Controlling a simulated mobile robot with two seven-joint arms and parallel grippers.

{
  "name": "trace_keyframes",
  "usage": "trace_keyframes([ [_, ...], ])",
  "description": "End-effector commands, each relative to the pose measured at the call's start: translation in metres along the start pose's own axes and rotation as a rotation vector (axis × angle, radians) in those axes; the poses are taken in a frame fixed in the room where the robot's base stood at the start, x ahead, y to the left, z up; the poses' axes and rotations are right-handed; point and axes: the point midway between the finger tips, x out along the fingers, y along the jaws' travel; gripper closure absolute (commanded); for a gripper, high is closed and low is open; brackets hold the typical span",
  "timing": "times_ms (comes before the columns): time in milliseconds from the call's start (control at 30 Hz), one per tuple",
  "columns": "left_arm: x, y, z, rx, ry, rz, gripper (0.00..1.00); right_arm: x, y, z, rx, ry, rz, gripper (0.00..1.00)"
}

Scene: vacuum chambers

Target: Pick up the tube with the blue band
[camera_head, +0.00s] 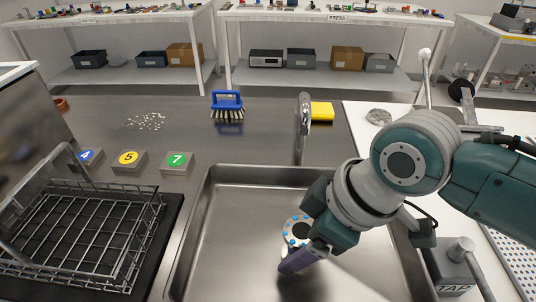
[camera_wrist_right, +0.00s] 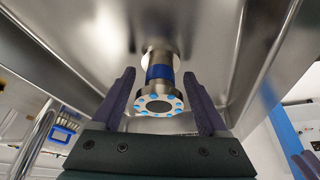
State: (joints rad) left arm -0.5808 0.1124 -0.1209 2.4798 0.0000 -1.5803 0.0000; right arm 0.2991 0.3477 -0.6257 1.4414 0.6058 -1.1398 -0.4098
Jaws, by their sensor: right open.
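The tube with the blue band (camera_wrist_right: 160,71) is a short metal tube in the sink (camera_head: 207,238). Its near flange (camera_wrist_right: 160,104) is ringed with light blue bolts, and this flange (camera_head: 297,229) also shows in the head view beside my right gripper. My right gripper (camera_head: 299,254) reaches down into the sink. In the right wrist view its two dark purple fingers stand open on either side of the tube. I cannot tell if either finger touches it. The tube's far end meets the metal surface.
A wire rack (camera_head: 85,225) stands left of the sink. A TAP box (camera_head: 455,270) is at right.

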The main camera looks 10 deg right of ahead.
Motion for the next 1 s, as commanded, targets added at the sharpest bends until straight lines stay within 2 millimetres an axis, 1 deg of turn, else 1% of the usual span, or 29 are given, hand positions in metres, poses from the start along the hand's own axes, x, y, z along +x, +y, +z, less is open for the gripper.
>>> trace_keyframes([
  [233,0.0004,-0.0006,0.0002,0.001,0.0,-0.002,0.5,0.0018,0.0002,-0.0003,-0.001,0.001,0.001,0.23],
  [900,0.0004,-0.0032,0.0005,0.01,-0.001,-0.009,0.5,0.0016,0.0002,-0.0001,0.0,0.001,0.001,0.99],
  [1000,0.0004,-0.0032,0.0005,0.009,-0.001,-0.009,0.5,0.0016,0.0002,-0.0001,0.0,0.0,0.001,1.0],
])
